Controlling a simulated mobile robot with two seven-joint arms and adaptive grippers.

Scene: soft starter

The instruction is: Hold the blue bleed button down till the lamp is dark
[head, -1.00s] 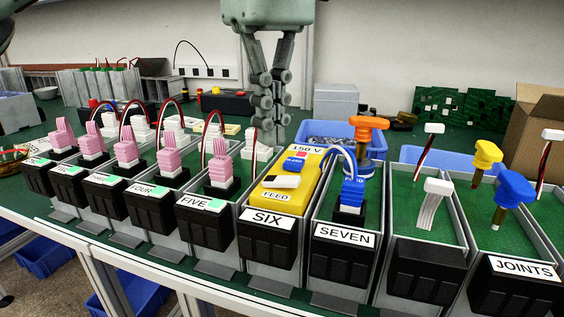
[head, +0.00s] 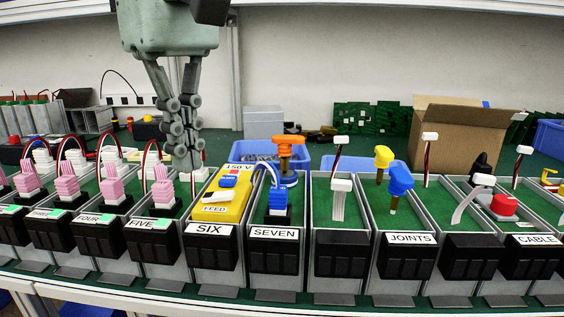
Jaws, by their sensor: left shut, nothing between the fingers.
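A yellow box labelled FEED (head: 222,206) stands in the bin marked SIX. Its top carries a 150 V label, the blue bleed button (head: 228,181) and a small white block. I cannot make out a lit lamp on it. My left gripper (head: 187,160) hangs from above, to the left of and behind the yellow box. Its fingers point down, shut and empty, apart from the blue button. Nothing hides the button. My right gripper is not in view.
A row of walled bins runs along the bench. Pink ribbed connectors (head: 162,190) with arching cables stand to the left. A blue connector (head: 277,200) and an orange-handled piece (head: 286,152) stand right of the yellow box. A cardboard box (head: 455,140) is at the back right.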

